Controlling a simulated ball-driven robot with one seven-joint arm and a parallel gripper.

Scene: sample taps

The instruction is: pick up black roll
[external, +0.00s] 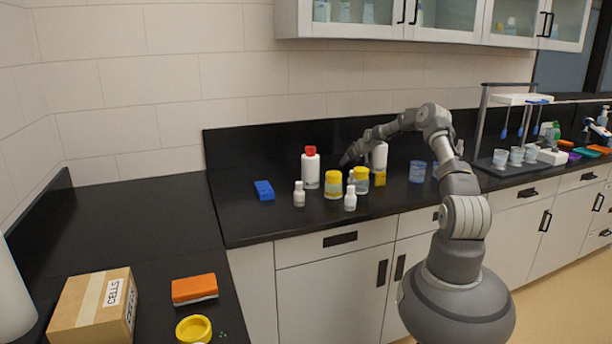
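I cannot make out a black roll; a dark thing on the black counter (235,222) would be hard to tell apart at this size. My gripper (347,160) reaches over the back of the counter from the right. It is dark and small, pointing down and left, behind two yellow jars (333,186) and to the right of a white bottle with a red cap (310,173). Whether its fingers are open, shut or holding something does not show.
Small white bottles (299,195) stand in front. A blue block (264,190) lies left. A white bottle (379,157), a yellow block (379,180) and bluish beakers (417,172) are by my arm. A cardboard box (92,308) and orange block (194,289) are on the near-left counter.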

